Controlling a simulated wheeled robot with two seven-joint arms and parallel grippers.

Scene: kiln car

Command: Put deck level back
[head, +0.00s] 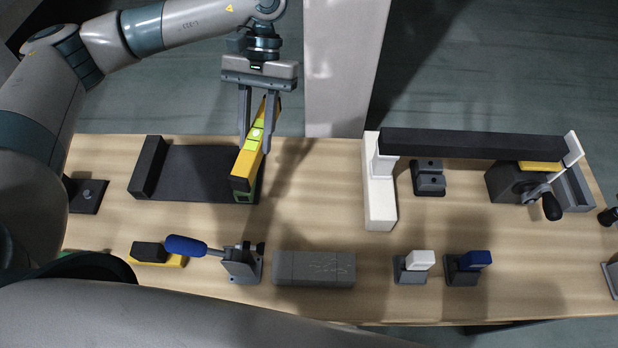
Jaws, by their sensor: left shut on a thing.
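The deck level, a yellow bar with pale green vials and a dark near end (243,168), is between the fingers of my left gripper (257,146). The gripper is shut on it. The level lies slantwise in the head view, its near end lower left. It overlaps the right end of a black tray (195,172) that has a raised block along its left side. A green strip shows at that right end, beside the level. I cannot tell whether the level touches the tray or hangs above it. My right gripper is not in view.
A blue-handled clamp (240,262) and a grey block (313,269) stand in front. White (419,260) and blue (474,260) switches sit near the front edge. The middle of the table is bare.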

